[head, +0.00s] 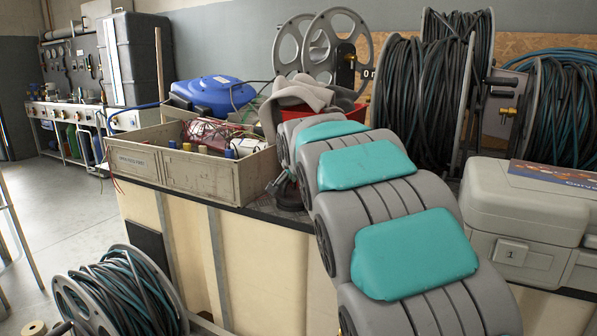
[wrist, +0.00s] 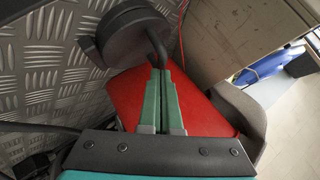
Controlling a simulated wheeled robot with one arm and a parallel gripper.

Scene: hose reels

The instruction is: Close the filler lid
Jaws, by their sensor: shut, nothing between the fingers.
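My gripper (wrist: 163,80) points up the wrist view with its two green fingers side by side, shut and empty. Just beyond the fingertips is a dark grey round lid (wrist: 122,36), seen tilted, with a curved dark bar (wrist: 157,47) beside it. The fingertips look close to this bar; I cannot tell if they touch. A red surface (wrist: 205,105) lies behind and below the fingers. In the head view my own arm hides most of the gripper's surroundings. A dark round part (head: 289,198) shows low beside the arm on the bench; I cannot tell if it is the lid.
A beige crate (head: 150,165) of loose items stands left of my arm; a crate-like wall (wrist: 225,35) also edges the wrist view. Metal tread plate (wrist: 40,75) lies left there. A grey case (head: 520,210) sits right. Hose reels (head: 425,85) stand behind; another (head: 120,295) is at front left.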

